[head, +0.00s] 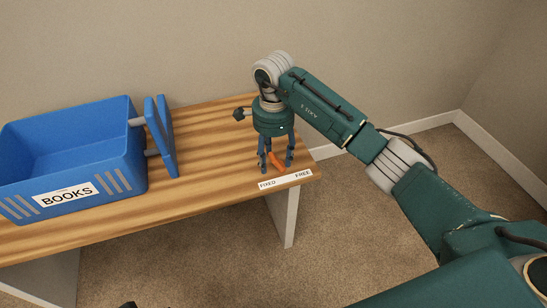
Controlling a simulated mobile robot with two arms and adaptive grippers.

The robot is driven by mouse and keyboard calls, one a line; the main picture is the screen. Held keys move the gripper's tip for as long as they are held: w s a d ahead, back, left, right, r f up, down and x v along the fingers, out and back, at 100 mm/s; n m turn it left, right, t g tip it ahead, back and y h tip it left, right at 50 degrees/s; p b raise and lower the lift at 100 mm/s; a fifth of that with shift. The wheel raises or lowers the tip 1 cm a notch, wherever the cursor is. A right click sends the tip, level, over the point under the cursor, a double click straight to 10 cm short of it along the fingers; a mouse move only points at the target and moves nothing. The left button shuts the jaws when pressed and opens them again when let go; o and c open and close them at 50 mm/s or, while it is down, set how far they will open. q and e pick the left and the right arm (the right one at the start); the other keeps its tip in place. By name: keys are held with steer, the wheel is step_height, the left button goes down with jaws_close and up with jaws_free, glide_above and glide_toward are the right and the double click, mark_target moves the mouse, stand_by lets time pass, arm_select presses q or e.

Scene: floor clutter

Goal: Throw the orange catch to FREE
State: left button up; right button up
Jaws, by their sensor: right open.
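The orange catch (277,161) is a small lever near the right front corner of the wooden bench. Just in front of it a white strip (286,180) reads FIXED on the left and FREE on the right. My right gripper (276,168) points down over the catch with its fingers apart, one on each side of it. Whether a finger touches the catch I cannot tell. The catch's upper part is hidden by the gripper. My left gripper is not in view.
A blue crate (70,205) labelled BOOKS stands on the left of the wooden bench (210,190). A blue upright panel (162,138) on grey rods adjoins its right side. The bench top between panel and gripper is clear. Wall stands behind; carpet is open at right.

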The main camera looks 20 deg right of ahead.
steer(key=c, duration=1.2)
